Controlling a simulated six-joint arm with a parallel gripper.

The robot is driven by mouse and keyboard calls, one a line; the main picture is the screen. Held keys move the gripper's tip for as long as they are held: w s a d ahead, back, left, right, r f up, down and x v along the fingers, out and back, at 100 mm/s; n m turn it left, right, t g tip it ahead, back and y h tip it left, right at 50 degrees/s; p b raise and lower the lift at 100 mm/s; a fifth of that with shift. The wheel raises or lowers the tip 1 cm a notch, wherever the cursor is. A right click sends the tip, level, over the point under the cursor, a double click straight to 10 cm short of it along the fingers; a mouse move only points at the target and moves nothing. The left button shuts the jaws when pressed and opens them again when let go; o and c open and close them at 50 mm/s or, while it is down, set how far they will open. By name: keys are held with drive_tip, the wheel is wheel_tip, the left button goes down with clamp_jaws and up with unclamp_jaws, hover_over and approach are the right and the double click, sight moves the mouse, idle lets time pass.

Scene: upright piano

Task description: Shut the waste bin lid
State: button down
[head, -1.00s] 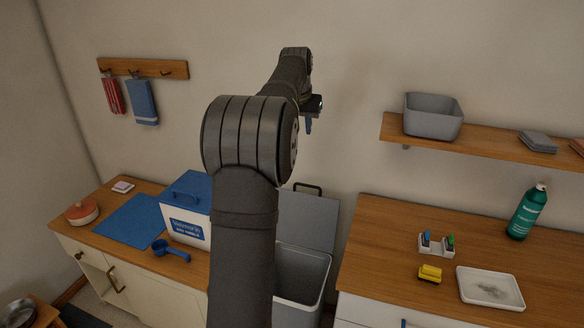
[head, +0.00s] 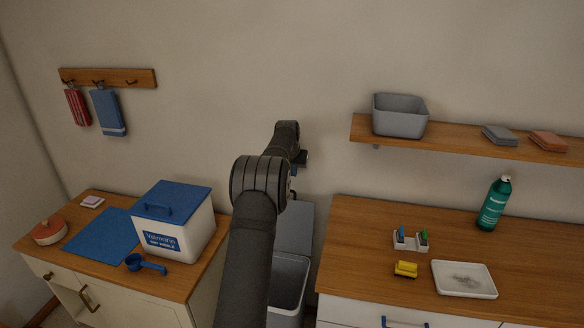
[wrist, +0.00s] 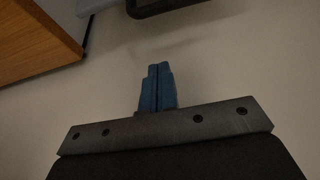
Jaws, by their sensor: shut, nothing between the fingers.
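The grey waste bin (head: 289,285) stands in the gap between the two counters, partly hidden by my arm. Its grey lid (head: 298,230) is open, standing up at the back near the wall. The lid's dark handle is mostly hidden behind my arm in the head view; a dark loop that looks like it (wrist: 160,6) shows at the top of the wrist view. My gripper (head: 294,170) is above the lid near the wall. Its blue fingers (wrist: 158,86) are shut together and empty, apart from the dark loop.
A white container with a blue lid (head: 172,221) and a blue scoop (head: 146,265) sit on the left counter. The right counter holds a green bottle (head: 494,205), a white tray (head: 464,279) and small items. A shelf (head: 460,138) juts out above it.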

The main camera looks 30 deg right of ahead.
drive_tip(key=shift+s+a+f, duration=0.25)
drive_tip(key=shift+f, duration=0.5)
drive_tip(key=shift+s+a+f, duration=0.3)
drive_tip(key=shift+f, duration=0.4)
drive_tip(key=shift+s+a+f, duration=0.25)
drive_tip(key=shift+f, duration=0.5)
drive_tip(key=shift+s+a, duration=0.1)
drive_tip(key=shift+a, duration=0.05)
drive_tip(key=shift+s+a+r, duration=0.15)
drive_tip(key=shift+s+a, duration=0.5)
drive_tip(key=s+a+f+t+h, duration=0.2)
drive_tip(key=s+a+f, duration=0.2)
drive_tip(key=s+a, duration=0.8)
drive_tip(key=shift+s+a, duration=0.35)
drive_tip(key=shift+a, duration=0.05)
